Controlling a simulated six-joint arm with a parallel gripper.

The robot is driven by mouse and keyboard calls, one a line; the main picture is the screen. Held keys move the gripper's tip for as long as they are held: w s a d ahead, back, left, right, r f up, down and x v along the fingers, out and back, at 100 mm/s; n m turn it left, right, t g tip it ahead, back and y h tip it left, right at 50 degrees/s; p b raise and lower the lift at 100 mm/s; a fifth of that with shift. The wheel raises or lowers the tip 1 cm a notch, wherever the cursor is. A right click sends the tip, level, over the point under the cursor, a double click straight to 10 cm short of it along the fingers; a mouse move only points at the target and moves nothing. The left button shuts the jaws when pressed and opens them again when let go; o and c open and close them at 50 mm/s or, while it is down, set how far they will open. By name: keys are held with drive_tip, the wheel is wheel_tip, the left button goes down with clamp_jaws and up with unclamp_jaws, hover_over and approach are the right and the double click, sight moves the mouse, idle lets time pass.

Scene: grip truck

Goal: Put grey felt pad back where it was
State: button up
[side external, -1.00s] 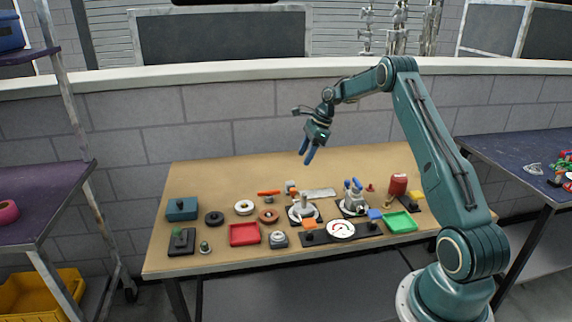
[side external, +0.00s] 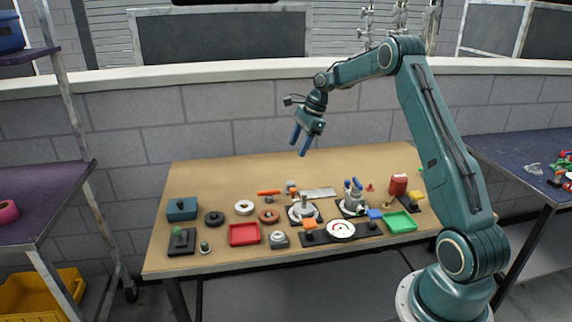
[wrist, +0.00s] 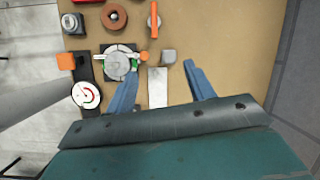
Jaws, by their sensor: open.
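My gripper (side external: 299,148) is open and empty, high above the back middle of the table. In the wrist view its two blue fingers (wrist: 160,72) stand apart with nothing between them at their own height. A flat pale grey rectangle (side external: 318,193) lies on the table below; it may be the grey felt pad, but I cannot tell its material. In the wrist view the rectangle (wrist: 158,88) lies between the fingers in the picture, well below them. A small grey block (side external: 291,186) sits beside its left end.
An orange bar (side external: 268,192), rings, a round stand with a post (side external: 304,211), a second stand with blue-handled tools (side external: 353,197) and a white dial (side external: 341,230) crowd the middle. A red tray (side external: 244,234) and green tray (side external: 401,222) are in front. The table's back is clear.

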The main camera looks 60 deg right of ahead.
drive_tip(key=s+a+r+n+h, duration=0.1)
drive_tip(key=s+a+r+n, duration=0.5)
drive_tip(key=a+r, duration=0.3)
drive_tip(key=s+a+r+n+h, duration=0.1)
drive_tip(key=s+a+r+n, duration=0.5)
drive_tip(key=a, duration=0.6)
drive_tip(key=s+a+n+t, duration=0.1)
drive_tip(key=s+a+n, duration=0.2)
drive_tip(key=s+n, duration=0.3)
drive_tip(key=s+a+f+n+t, duration=0.1)
drive_tip(key=s+a+n, duration=0.3)
drive_tip(key=s, duration=0.9)
drive_tip(key=shift+s+a+n+h, duration=0.3)
drive_tip(key=shift+s+n+h, duration=0.1)
drive_tip(key=shift+n, duration=0.8)
